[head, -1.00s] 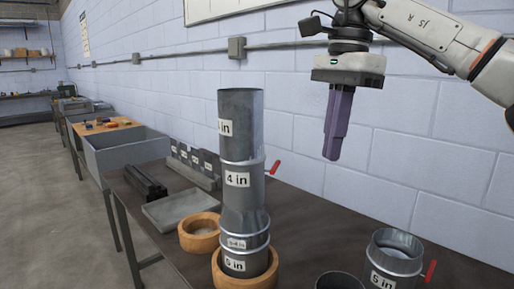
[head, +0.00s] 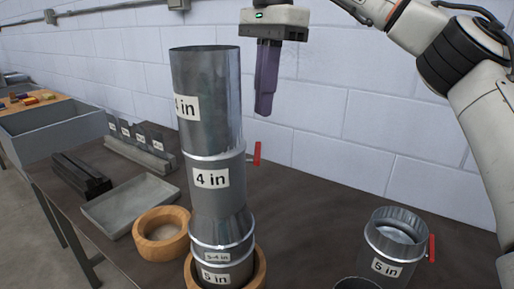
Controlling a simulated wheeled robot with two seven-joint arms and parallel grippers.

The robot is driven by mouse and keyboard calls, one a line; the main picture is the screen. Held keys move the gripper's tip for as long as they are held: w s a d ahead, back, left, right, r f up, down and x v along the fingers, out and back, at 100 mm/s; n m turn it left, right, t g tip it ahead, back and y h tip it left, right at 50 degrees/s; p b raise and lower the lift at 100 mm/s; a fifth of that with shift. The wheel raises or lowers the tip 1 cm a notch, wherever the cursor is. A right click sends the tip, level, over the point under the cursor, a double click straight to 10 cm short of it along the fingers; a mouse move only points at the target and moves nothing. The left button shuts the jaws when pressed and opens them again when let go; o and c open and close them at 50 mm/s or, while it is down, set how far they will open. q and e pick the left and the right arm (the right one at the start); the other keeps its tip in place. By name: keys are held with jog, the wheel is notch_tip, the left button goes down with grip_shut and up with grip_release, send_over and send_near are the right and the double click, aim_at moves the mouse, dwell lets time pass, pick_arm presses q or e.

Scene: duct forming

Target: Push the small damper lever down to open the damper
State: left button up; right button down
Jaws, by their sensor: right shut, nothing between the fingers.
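The small damper lever (head: 257,153) is red and sticks out on the right side of the stacked duct's 4 in section (head: 213,180). Its red handle points up. My right gripper (head: 264,113) has purple fingers, pressed together and pointing down. Its tips are above the lever in the picture, apart from it, with nothing held. How far behind or in front of the lever they are is hard to tell. The damper plate inside the duct is hidden. My left gripper is not in view.
The duct stack stands in a wooden ring (head: 260,272) on the dark table (head: 310,200). A 5 in duct piece (head: 393,246) with its own red lever (head: 432,248) stands at the right. Another wooden ring (head: 161,234) and a grey tray (head: 130,204) lie left. A block wall is behind.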

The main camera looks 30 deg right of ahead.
aim_at(260, 146)
jog(key=shift+a+f, duration=0.15)
jog(key=shift+f, duration=1.35)
jog(key=shift+a+f, duration=0.1)
jog(key=shift+f, duration=1.35)
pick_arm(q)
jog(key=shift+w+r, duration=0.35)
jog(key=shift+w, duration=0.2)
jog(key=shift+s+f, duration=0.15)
pick_arm(e)
jog(key=shift+f, duration=0.1)
